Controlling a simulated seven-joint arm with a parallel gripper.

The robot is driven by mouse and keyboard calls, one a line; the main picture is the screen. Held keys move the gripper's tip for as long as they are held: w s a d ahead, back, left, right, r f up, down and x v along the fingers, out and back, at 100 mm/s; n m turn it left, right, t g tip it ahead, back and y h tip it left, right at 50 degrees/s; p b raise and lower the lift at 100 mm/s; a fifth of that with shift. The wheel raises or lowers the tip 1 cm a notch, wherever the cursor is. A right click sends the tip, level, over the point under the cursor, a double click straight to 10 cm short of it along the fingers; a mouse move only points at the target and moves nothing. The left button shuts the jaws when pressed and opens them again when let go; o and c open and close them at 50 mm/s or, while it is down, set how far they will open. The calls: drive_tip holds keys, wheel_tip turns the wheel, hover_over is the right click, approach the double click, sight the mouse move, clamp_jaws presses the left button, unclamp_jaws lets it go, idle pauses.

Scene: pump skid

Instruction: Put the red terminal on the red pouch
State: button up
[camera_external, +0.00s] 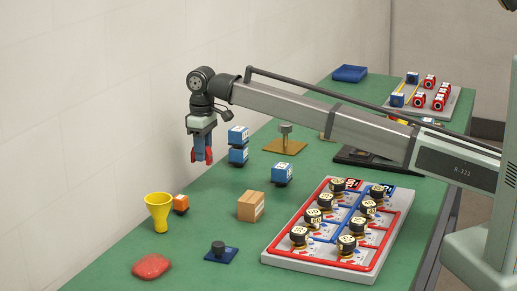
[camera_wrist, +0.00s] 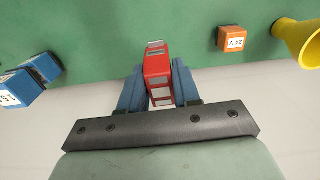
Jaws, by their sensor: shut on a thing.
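My gripper (camera_external: 202,155) is shut on a red terminal and holds it up in the air above the green table, near its wall side. In the wrist view the red terminal (camera_wrist: 158,72), with pale faces, sits between the blue fingers of my gripper (camera_wrist: 160,85). In the external view only small red edges of the terminal (camera_external: 208,154) show around the fingers. The red pouch (camera_external: 152,266) lies flat on the table at the front left, apart from my gripper. Nothing lies on it. The pouch is not in the wrist view.
A yellow funnel (camera_external: 158,208), orange block (camera_external: 181,203), cardboard box (camera_external: 251,206) and dark blue base with a black knob (camera_external: 220,252) stand around the front. Blue blocks (camera_external: 238,144) are right of my gripper. A pump board (camera_external: 275,256) fills the front right. More red terminals (camera_external: 430,82) stand far back.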

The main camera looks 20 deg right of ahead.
drive_tip(key=s+a, duration=0.5)
drive_tip(key=s, duration=0.1)
drive_tip(key=s+a, duration=0.5)
drive_tip(key=s+a+r, duration=0.1)
drive_tip(key=s+a, duration=0.4)
drive_tip(key=s, duration=0.1)
drive_tip(key=shift+s+r, duration=0.1)
drive_tip(key=shift+s, duration=0.2)
hover_over(152, 261)
drive_tip(key=shift+s+f, duration=0.1)
drive_tip(key=shift+f, duration=4.4)
drive_tip(key=shift+f, duration=0.1)
drive_tip(key=o, duration=1.1)
drive_tip(key=shift+c, duration=0.2)
wheel_tip(152, 261, up, 12)
